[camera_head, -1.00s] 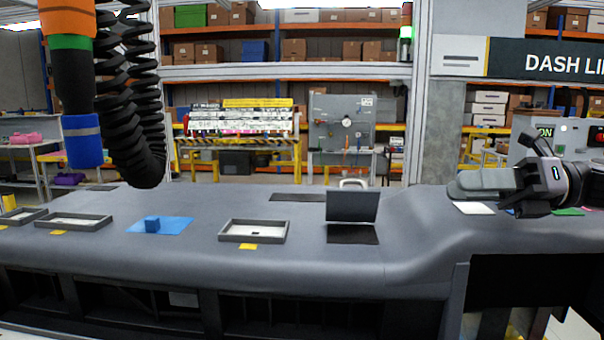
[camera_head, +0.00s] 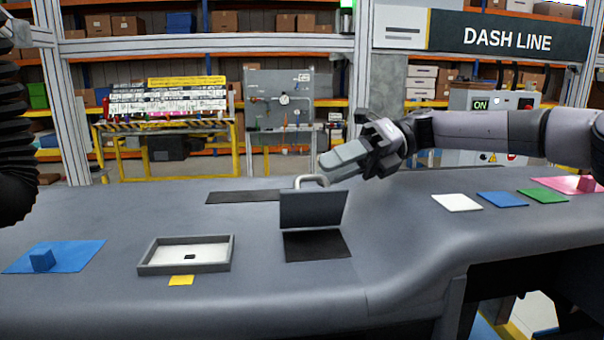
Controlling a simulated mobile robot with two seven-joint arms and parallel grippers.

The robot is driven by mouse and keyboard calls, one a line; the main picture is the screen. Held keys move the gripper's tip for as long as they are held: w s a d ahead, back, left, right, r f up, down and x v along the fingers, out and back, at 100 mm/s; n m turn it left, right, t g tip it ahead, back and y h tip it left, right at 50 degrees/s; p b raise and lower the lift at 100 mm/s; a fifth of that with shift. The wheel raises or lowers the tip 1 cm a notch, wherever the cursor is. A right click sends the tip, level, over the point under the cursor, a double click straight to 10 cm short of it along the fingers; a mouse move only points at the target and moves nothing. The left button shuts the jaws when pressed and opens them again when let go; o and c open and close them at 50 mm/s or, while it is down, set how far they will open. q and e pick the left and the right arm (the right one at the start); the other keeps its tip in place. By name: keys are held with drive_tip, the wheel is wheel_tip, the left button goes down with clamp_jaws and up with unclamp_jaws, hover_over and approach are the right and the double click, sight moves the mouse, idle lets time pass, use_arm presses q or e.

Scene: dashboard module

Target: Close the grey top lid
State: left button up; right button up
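The grey top lid (camera_head: 313,210) stands open, nearly upright, on the dashboard module (camera_head: 400,265). A dark rectangular patch (camera_head: 316,245) lies flat in front of its lower edge. A pale curved handle (camera_head: 308,180) shows behind the lid's top edge. My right gripper (camera_head: 328,164) reaches in from the right, just above and right of the lid's top edge, apart from it as far as I can see. My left gripper is not in view.
A shallow tray (camera_head: 153,256) with a small dark piece sits left of the lid, with a yellow tag before it. A blue block (camera_head: 42,260) stands on a blue mat further left. White (camera_head: 456,202), blue, green and pink mats lie at right. Black coiled hose (camera_head: 14,150) hangs at the left edge.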

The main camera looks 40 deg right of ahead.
sight(307, 178)
drive_tip(key=p+x, duration=0.1)
drive_tip(key=x, duration=0.4)
